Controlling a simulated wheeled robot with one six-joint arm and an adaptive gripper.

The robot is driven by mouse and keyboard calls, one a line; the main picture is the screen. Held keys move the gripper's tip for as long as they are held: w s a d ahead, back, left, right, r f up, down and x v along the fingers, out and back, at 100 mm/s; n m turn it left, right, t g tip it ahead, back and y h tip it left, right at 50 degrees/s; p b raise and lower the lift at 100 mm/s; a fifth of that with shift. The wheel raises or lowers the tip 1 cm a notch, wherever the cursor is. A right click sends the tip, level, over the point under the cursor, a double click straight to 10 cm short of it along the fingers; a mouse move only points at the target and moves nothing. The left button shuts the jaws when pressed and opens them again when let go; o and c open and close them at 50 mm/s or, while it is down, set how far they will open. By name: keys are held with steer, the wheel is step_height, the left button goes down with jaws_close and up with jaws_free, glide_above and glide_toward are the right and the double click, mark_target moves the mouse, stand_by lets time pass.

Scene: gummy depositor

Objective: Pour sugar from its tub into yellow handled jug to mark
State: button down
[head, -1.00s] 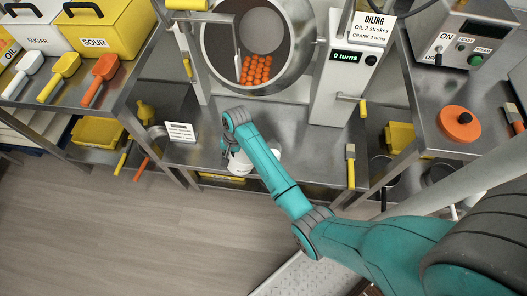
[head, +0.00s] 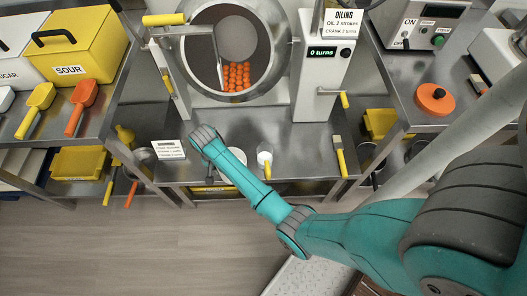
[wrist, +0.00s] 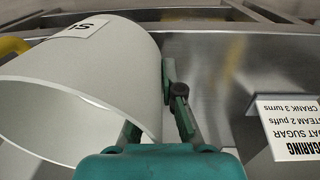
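A white tub (wrist: 90,75) with a black-lettered label fills the left of the wrist view. Its open mouth faces the lower left; its contents do not show. My gripper (wrist: 158,125) seems to pinch its wall, one finger outside against the side and the other at the mouth, its tip hidden. The white jug (head: 264,156) with a yellow handle stands on the bench to the right, apart from the tub. Its mark cannot be made out.
A drum machine (head: 165,60) with orange sweets stands behind. An instruction card (head: 168,149) is at the bench's left, a yellow-handled brush (head: 340,160) at its right. A yellow SOUR bin (head: 80,50) and scoops (head: 80,105) sit on the left table.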

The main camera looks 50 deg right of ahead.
steer(key=shift+r, duration=1.8)
steer(key=s+a, duration=0.2)
steer(key=s, duration=0.5)
steer(key=shift+s+a, duration=0.15)
steer(key=shift+s, duration=0.2)
